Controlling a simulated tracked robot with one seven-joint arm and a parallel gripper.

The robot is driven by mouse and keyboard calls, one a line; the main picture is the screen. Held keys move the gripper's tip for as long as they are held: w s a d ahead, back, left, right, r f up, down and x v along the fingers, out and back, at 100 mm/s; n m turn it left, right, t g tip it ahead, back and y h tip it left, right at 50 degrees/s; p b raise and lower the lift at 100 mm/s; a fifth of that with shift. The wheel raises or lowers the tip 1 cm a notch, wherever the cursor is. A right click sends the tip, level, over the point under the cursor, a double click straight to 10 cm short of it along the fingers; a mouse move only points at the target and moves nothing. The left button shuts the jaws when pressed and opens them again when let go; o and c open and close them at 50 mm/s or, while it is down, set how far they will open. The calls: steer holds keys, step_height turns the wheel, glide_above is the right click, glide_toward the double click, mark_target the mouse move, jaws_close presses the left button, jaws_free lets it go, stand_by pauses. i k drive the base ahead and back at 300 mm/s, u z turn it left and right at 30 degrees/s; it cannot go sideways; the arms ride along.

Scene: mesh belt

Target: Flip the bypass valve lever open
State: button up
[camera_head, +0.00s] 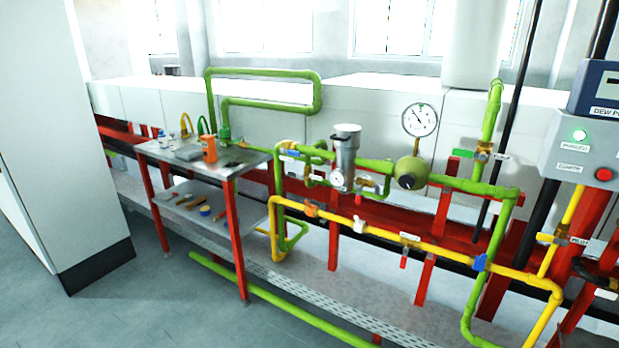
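I cannot tell which lever is the bypass valve's, as most small tags are too small to read. A yellow pipe (445,250) runs low across the middle and right. On it are an orange fitting (312,210), a white handle (359,224), a red lever (404,262) hanging down below a white tag (410,237), and a blue handle (480,262). A brass valve with a green lever (462,153) sits on the green pipework at right. A smaller valve (560,235) at far right has a tag that seems to read PILOT. My gripper is not in view.
A metal bench (250,160) with red legs holds small items and tools at left. A tall white cabinet (65,140) stands at far left. A gauge (420,119) and a grey control box (580,150) with a green lamp are at right. The grey floor (150,300) is open in front.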

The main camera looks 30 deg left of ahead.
mark_target(290, 174)
steer(key=z, duration=1.55)
steer(key=k, duration=1.25)
steer(key=u, duration=1.65)
steer(key=i, duration=0.65)
steer(key=u, duration=0.1)
